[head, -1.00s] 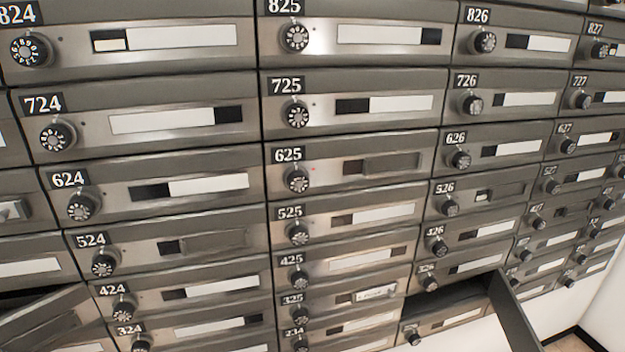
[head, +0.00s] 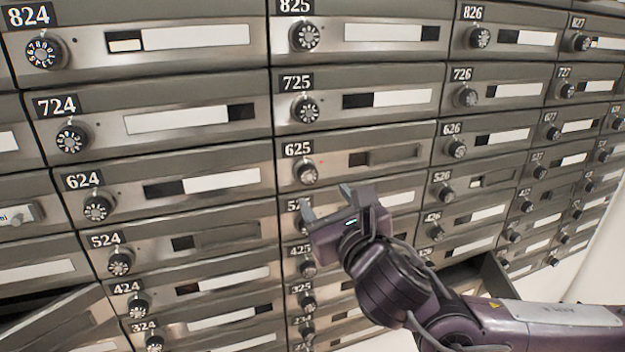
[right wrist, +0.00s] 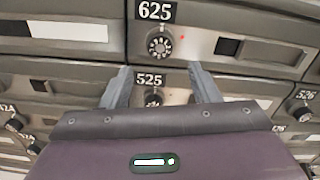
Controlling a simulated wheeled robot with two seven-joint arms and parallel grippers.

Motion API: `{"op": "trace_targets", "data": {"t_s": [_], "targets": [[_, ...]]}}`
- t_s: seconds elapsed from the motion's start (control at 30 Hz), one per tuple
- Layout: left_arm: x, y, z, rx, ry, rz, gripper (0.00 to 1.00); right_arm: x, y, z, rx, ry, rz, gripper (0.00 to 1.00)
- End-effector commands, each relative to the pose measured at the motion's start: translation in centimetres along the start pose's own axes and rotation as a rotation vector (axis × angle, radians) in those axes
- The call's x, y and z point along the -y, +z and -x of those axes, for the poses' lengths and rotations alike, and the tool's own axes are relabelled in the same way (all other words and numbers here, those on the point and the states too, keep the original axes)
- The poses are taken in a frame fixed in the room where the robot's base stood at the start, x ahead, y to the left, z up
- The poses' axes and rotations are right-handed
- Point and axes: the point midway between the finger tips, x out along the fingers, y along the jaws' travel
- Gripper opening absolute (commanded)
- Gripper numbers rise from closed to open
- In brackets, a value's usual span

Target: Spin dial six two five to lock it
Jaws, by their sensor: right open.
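The dial of mailbox 625 (head: 305,173) is a round black knob with a numbered face, below the 625 label. A small red light shows to its right. The dial also shows in the right wrist view (right wrist: 159,45), at the top middle. My right gripper (head: 328,200) is open and empty, just below and to the right of that dial, in front of mailbox 525. In the right wrist view its fingers (right wrist: 157,82) stand apart around the 525 dial (right wrist: 153,98) in the picture; contact cannot be told. My left gripper is not in view.
Rows of closed mailboxes with similar dials surround it, such as 725 (head: 305,110) above and 624 (head: 98,207) to the left. An open door (head: 65,322) sticks out at the lower left. Another open door (head: 497,283) stands at the lower right, behind my right arm.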

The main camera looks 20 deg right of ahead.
Motion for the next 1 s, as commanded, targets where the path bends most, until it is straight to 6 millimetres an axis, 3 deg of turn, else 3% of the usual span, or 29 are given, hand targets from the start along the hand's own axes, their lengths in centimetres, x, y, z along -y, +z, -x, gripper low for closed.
{"op": "trace_targets", "data": {"t_s": [0.4, 0.6, 0.83, 1.0], "targets": [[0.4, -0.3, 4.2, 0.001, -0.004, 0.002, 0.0, 0.1, 0.5, -6.2, 0.001, -0.002, 0.003, 0.56], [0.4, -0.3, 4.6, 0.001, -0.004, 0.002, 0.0, 0.1, 0.2, -7.3, 0.001, -0.001, 0.002, 0.56], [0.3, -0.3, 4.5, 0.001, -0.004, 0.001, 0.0, 0.0, 0.1, -7.4, 0.001, -0.001, 0.002, 0.56], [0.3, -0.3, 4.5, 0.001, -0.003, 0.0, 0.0, 0.0, 0.1, -7.4, 0.001, -0.001, 0.002, 0.35]]}}
